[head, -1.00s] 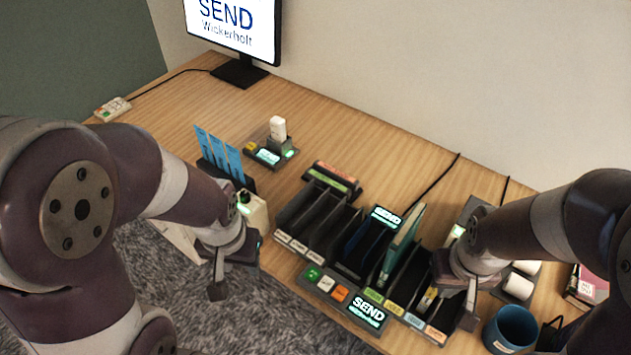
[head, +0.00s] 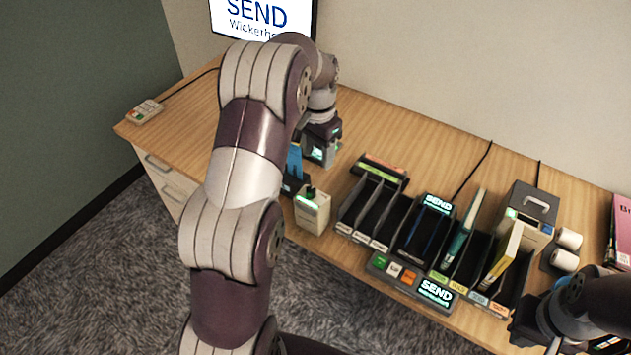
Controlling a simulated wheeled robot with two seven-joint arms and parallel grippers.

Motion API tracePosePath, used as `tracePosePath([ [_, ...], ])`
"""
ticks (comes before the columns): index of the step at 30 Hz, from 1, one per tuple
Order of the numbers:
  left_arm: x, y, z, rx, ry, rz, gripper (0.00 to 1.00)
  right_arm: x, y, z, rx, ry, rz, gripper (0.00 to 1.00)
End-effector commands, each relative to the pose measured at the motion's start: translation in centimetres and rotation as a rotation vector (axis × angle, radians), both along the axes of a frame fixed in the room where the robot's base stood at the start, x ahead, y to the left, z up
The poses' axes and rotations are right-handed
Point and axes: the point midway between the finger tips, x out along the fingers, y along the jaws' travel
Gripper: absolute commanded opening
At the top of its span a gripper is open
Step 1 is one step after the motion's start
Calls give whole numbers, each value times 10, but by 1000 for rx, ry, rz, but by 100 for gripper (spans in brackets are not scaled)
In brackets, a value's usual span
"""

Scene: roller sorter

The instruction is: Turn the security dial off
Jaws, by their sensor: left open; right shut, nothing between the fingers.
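A small beige box (head: 311,214) with a dark knob (head: 310,192) on top and a green light stands at the desk's front edge, left of the sorter. It may carry the security dial, but no label is readable. My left gripper (head: 320,158) is open above the desk behind this box, beside the blue cards (head: 294,161). Its fingers are small and dark here, and my arm hides part of the area. My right gripper (head: 522,332) is shut and empty at the lower right, in front of the desk and apart from the box.
The sorter rack (head: 408,238) holds a teal folder (head: 462,232) and a yellow one (head: 503,252). A button panel (head: 410,279) fronts it. A grey handled case (head: 530,204) and white rolls (head: 566,250) stand right. A keypad (head: 145,112) lies far left.

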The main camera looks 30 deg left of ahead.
Motion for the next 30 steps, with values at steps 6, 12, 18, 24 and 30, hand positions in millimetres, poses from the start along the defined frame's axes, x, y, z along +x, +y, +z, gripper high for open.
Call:
tracePosePath([
  [6,0,2,-49,-1,5,-2,54,-1,0,-26,0,2,0,0],
  [12,-1,2,-94,0,3,-1,54,-1,0,-16,0,0,0,0],
  [18,0,2,-120,1,-1,-1,54,-1,0,-14,0,1,0,0],
  [24,0,2,-124,0,-2,-1,54,-1,0,-14,0,1,0,0],
  [30,0,2,-124,1,-2,-1,21,-1,0,-14,0,1,0,0],
])
